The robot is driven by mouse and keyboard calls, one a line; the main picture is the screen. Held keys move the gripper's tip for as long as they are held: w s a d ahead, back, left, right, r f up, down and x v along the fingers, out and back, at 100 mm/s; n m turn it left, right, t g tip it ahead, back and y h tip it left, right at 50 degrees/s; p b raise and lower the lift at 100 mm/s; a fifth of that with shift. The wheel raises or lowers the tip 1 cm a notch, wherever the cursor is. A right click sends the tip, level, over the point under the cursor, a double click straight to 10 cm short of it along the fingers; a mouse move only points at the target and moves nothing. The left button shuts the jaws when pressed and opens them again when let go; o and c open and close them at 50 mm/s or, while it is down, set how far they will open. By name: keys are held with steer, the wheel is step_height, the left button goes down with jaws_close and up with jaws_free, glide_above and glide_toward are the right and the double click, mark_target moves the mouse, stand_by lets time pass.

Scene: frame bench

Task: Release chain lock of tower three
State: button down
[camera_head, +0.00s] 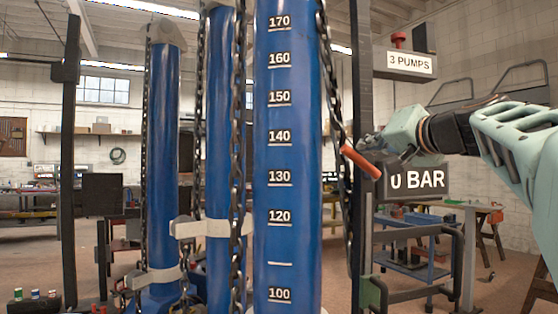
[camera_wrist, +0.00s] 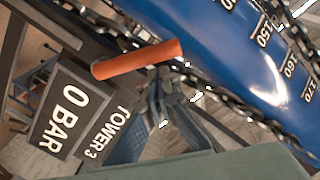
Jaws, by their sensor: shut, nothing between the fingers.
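An orange handle (camera_head: 361,162), likely the chain lock lever, sticks out at a slant beside the chain (camera_head: 333,90) on the right of the nearest blue tower (camera_head: 285,150). My gripper (camera_head: 372,143) comes in from the right and is just above and behind the handle. In the wrist view the orange handle (camera_wrist: 138,59) crosses just beyond my shut fingertips (camera_wrist: 162,78). I cannot tell whether they touch it. A "TOWER 3" label (camera_wrist: 105,130) shows beside the "0 BAR" sign (camera_wrist: 65,112). The lock's body is mostly hidden by the fingers and handle.
Two more blue towers (camera_head: 220,150) with chains stand to the left. A dark post (camera_head: 362,240) and the "0 BAR" sign (camera_head: 417,180) are close to my gripper. A "3 PUMPS" box (camera_head: 408,64) with a red knob is above.

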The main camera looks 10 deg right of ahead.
steer(key=shift+a+f+n+b, duration=0.2)
steer(key=shift+a+n+b, duration=0.05)
steer(key=shift+n+b, duration=0.2)
stand_by(0.4)
step_height(320, 180, up, 10)
stand_by(0.7)
stand_by(0.4)
